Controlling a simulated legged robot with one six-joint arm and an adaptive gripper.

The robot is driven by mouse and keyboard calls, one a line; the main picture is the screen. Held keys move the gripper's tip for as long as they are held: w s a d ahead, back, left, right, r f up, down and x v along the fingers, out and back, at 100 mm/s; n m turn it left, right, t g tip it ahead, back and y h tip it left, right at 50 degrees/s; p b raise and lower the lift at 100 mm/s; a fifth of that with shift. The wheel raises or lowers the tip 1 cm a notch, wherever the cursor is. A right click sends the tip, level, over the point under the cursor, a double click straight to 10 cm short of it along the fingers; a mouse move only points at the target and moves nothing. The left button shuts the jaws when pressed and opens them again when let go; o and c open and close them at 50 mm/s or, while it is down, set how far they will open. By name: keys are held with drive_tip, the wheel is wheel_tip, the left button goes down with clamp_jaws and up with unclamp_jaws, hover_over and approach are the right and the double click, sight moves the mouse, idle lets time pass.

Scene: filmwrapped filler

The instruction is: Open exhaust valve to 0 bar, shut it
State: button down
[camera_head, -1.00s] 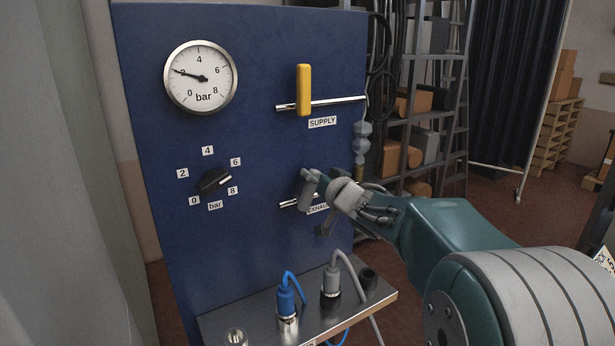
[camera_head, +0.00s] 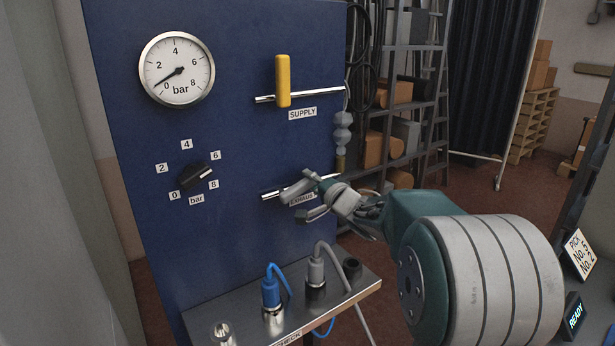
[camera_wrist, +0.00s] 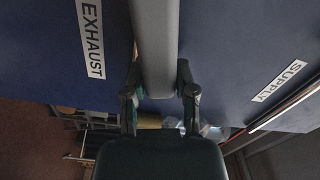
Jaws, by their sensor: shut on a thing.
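The exhaust valve's grey handle (camera_head: 298,187) is at its pipe, low on the blue panel. It leans, lying closer to the pipe's line than upright. In the wrist view the grey handle (camera_wrist: 155,45) runs between my two fingers (camera_wrist: 160,92), beside the EXHAUST label (camera_wrist: 90,38). The round gauge (camera_head: 177,69) has its needle at about 0 bar.
The yellow supply handle (camera_head: 283,81) stands upright across its pipe above. A black dial knob (camera_head: 195,177) is at left. A metal shelf (camera_head: 345,295) with blue and grey plugs juts out below my gripper. A rack (camera_head: 405,100) stands behind at right.

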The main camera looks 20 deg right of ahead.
drive_tip(key=shift+d+f+m, duration=0.25)
drive_tip(key=shift+f+m, duration=0.6)
drive_tip(key=shift+m, duration=0.55)
drive_tip(key=shift+c, duration=2)
unclamp_jaws()
drive_tip(key=shift+w+f, duration=0.1)
drive_tip(key=shift+w, duration=0.05)
drive_tip(key=v, duration=1.2)
